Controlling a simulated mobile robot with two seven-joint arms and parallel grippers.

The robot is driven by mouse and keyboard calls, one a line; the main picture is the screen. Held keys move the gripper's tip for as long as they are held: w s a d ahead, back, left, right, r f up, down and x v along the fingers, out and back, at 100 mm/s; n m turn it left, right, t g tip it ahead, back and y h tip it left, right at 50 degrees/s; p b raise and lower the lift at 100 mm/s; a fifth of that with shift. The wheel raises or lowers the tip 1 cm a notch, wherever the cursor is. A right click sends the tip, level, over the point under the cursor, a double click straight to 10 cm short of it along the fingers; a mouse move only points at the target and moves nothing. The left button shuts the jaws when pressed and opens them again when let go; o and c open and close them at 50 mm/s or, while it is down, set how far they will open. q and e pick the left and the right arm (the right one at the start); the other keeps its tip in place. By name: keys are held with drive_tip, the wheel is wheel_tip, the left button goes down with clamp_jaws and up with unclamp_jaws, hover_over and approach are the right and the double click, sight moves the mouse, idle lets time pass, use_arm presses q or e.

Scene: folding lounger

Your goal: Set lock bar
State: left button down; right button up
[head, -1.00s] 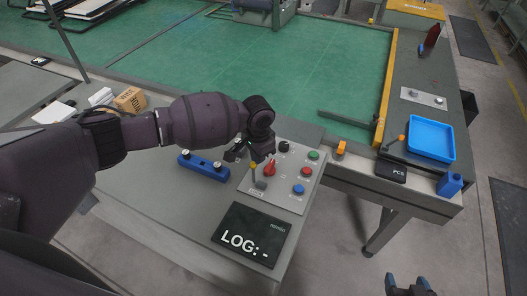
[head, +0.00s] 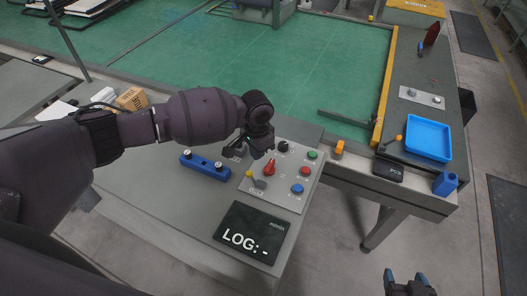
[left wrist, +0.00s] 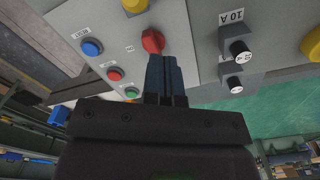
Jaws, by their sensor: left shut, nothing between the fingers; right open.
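A grey control panel (head: 283,199) on the bench carries a red knob (head: 269,168) and a yellow-tipped lever (head: 249,174) that leans to the lower left. No part is readable as a lock bar. My left gripper (left wrist: 163,58) is shut and empty, pointing down at the panel. In the left wrist view its fingertips are right by the red knob (left wrist: 152,40); I cannot tell whether they touch. A yellow knob (left wrist: 135,5) shows at the top edge there. My right gripper (head: 408,280) is open and empty at the bottom right, away from the bench.
Green, red and blue buttons (head: 297,188) line the panel's right side. A blue block with two knobs (head: 205,166) lies left of it, and a LOG display (head: 252,232) in front. A blue tray (head: 429,138) is at the right. The green table (head: 310,65) is mostly clear.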

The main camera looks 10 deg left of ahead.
use_arm(q)
drive_tip(key=r, duration=0.5)
drive_tip(key=shift+w, duration=0.35)
use_arm(e)
drive_tip(key=shift+s+f, duration=0.35)
drive_tip(key=shift+s, duration=0.1)
drive_tip(key=shift+w+r, duration=0.1)
drive_tip(key=shift+w, duration=0.1)
